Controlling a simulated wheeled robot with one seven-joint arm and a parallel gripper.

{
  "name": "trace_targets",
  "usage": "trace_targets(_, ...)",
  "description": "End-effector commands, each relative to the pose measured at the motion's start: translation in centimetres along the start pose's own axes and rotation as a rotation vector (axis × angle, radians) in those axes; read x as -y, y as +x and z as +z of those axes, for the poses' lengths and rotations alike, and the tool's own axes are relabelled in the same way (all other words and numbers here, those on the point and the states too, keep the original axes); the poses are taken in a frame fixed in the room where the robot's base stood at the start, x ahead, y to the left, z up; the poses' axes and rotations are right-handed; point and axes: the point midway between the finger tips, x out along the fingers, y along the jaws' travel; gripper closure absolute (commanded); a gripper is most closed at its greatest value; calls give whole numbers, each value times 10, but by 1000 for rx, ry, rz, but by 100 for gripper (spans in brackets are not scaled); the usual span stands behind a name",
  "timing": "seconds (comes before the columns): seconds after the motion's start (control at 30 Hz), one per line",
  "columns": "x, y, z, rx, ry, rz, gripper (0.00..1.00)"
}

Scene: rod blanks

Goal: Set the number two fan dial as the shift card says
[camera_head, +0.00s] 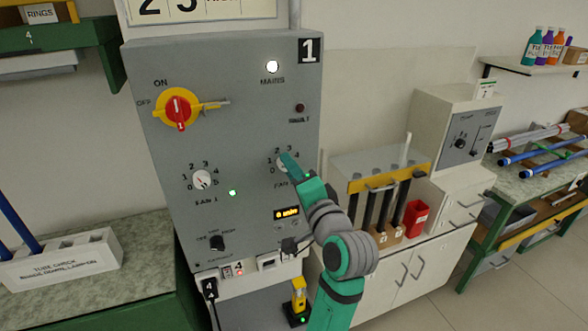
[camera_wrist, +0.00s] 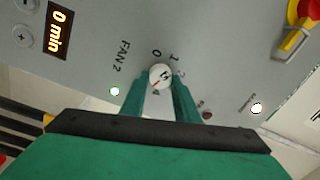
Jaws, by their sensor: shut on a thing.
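My gripper (camera_head: 287,160) is shut on this dial, with one green finger on each side in the wrist view (camera_wrist: 160,84). A board (camera_head: 200,10) above the panel shows large black digits, cut off at the top; I cannot tell whether it is the shift card.
The FAN 1 dial (camera_head: 202,180) is left of my gripper, with a lit green lamp (camera_head: 232,192). A red and yellow main switch (camera_head: 177,108) is above it. A timer display (camera_head: 287,213) reads 0 min. A clear-lidded rack (camera_head: 380,165) stands right of the panel.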

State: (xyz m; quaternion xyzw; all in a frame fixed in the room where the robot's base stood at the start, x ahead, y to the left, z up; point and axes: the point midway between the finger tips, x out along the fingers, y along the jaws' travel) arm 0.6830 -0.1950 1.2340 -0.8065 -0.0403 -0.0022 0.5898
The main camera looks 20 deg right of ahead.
Motion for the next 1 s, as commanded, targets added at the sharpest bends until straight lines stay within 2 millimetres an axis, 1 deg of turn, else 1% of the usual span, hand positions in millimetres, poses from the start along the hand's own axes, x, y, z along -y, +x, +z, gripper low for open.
trace_targets(0.2, -1, -1, 1, -5, 131, -1, 94)
trace_targets(0.4, -2, -2, 0, -12, 204, -1, 94)
trace_targets(0.63, -2, -2, 0, -14, 236, 0, 94)
trace_targets(1.0, -2, 1, 3, -11, 239, -2, 94)
